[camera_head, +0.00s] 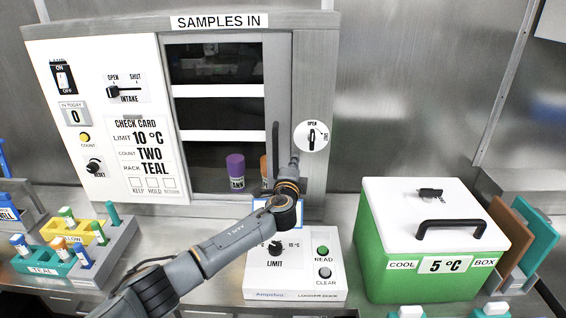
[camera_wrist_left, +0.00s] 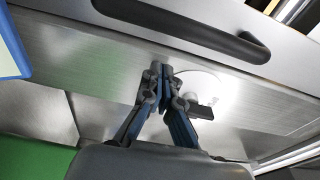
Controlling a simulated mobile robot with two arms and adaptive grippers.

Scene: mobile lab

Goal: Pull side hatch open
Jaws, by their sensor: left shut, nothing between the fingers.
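The side hatch (camera_head: 278,90) is a grey-framed window under the SAMPLES IN sign. It looks closed, with an upright dark bar handle (camera_head: 275,145) on its right edge. The handle also shows at the top of the left wrist view (camera_wrist_left: 185,25). Right of it is a round white latch plate with a black lever (camera_head: 311,135), upright by the OPEN mark. The lever is close beside my fingers in the wrist view (camera_wrist_left: 200,109). My left gripper (camera_head: 294,158) is shut and empty, just below the latch and right of the handle. Contact with the lever is unclear. My right gripper is out of view.
A purple bottle (camera_head: 236,170) and an orange one, partly hidden by my arm, show behind the hatch window. The logger dock (camera_head: 290,290) sits below my arm. A green cool box (camera_head: 400,260) stands at right, sample racks (camera_head: 60,250) at left.

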